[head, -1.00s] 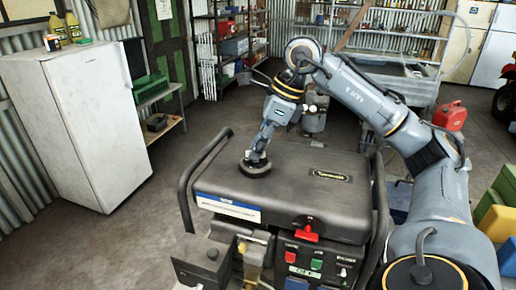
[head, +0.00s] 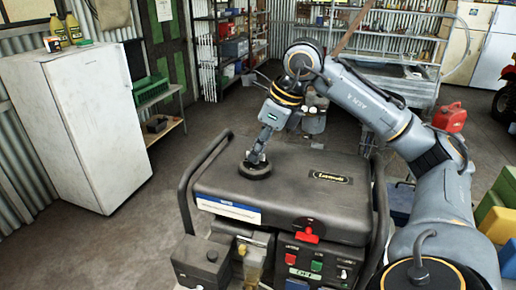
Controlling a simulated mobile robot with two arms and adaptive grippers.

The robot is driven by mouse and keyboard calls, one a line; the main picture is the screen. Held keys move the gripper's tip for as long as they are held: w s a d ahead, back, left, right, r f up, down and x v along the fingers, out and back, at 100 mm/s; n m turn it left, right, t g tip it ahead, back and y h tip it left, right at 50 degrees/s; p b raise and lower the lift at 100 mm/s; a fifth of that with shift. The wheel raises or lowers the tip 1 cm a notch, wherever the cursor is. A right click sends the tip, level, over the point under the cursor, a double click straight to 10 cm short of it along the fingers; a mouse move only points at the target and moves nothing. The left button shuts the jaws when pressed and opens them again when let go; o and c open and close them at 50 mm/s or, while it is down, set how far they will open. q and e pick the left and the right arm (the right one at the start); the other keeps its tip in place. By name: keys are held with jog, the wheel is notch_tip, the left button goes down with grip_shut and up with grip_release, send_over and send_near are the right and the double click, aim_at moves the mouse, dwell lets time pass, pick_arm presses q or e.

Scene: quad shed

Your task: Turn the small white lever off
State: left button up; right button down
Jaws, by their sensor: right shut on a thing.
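The generator (head: 300,212) stands in front of me with a black tank top. A round black cap (head: 256,173) sits on top of the tank at the left. My right gripper (head: 258,158) points down onto this cap and is shut on it. On the generator's front, a red lever (head: 308,236) sits below the tank edge. A small pale part (head: 242,249) shows at the left of the front; I cannot tell whether it is the small white lever. My left gripper is not in view.
A white fridge (head: 75,125) stands at the left. A black tubular frame bar (head: 186,190) rises beside the tank. A red can (head: 449,117) and coloured boxes (head: 497,223) are at the right. The floor between fridge and generator is clear.

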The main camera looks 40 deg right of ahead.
jog(key=c, duration=1.4)
grip_release()
jog(key=shift+r, duration=0.1)
jog(key=shift+v, duration=5.95)
